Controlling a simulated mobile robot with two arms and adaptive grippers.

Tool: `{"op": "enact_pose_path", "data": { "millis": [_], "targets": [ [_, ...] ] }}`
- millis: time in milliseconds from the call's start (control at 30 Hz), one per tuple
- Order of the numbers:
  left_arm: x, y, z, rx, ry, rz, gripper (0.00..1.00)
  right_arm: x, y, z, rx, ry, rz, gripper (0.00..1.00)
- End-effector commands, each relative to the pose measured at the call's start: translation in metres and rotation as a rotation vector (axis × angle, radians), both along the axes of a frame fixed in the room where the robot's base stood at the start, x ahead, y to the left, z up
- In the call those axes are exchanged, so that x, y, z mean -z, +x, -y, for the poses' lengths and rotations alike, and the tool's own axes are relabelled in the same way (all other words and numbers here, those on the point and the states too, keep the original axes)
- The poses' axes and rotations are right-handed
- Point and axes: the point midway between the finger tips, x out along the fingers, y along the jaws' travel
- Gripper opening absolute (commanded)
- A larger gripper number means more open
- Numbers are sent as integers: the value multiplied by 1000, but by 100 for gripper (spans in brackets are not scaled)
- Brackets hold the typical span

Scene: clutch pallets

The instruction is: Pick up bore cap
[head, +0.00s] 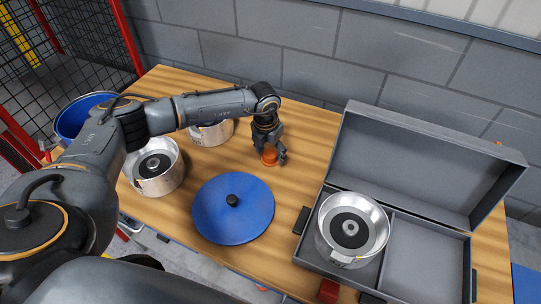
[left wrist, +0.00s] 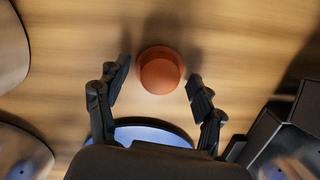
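The bore cap is a small orange round cap (head: 269,155) on the wooden table, behind the blue disc. In the left wrist view the orange cap (left wrist: 160,70) lies just beyond and between my fingertips. My left gripper (head: 273,158) points down over the cap, and its fingers stand apart on either side. In the left wrist view the open left gripper (left wrist: 158,82) shows a gap between each finger and the cap. My right gripper is not in view.
A blue disc with a black knob (head: 232,214) lies in front of the cap. Metal clutch drums (head: 157,184) (head: 211,133) stand to the left. An open grey case (head: 425,262) on the right holds another drum (head: 339,247) in its left compartment. The right compartment looks empty.

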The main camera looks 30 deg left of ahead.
Motion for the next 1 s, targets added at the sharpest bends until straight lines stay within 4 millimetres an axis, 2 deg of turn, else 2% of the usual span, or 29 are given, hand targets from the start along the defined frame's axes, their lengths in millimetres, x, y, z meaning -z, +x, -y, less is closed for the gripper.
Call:
{"op": "enact_pose_path", "data": {
  "millis": [33, 167, 500, 667, 833, 1000],
  "targets": [
    [0, 0, 0, 0, 0, 0, 52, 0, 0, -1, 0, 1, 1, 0],
    [0, 0, 0, 0, 0, 0, 26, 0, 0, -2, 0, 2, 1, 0],
    [-1, 0, 0, 0, 0, 0, 26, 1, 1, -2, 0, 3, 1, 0],
    [-7, 1, 0, -1, -1, 2, 26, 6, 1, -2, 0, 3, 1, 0],
    [-32, 0, -1, 1, -1, 6, 26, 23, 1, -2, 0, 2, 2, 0],
    [-64, -29, -4, 2, -1, 6, 26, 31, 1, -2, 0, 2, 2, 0]
  ]
}}
